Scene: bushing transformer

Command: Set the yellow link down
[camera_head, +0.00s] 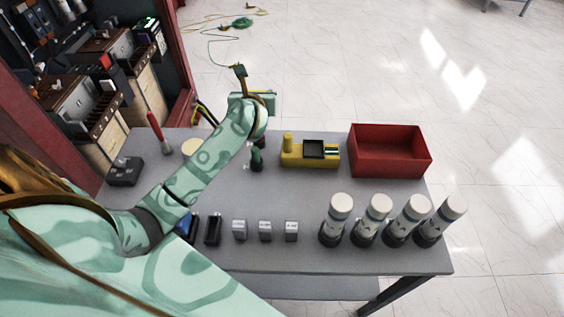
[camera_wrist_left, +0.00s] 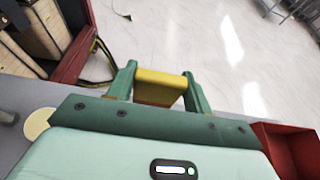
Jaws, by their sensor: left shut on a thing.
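My left gripper (camera_wrist_left: 160,74) is shut on the yellow link (camera_wrist_left: 158,92), a short yellow block spanning between its two green fingers in the left wrist view. Behind the link in that view is pale floor. A yellow fixture (camera_head: 296,160) with a black square recess sits on the table to the right of the hand. My right gripper is not in view.
A red bin (camera_head: 390,166) stands at the table's back right. Several white-topped cylinders (camera_head: 340,207) stand at the front right, with small grey blocks (camera_head: 265,231) left of them. A dark green tool (camera_head: 257,160) is near the hand. The middle of the table is clear.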

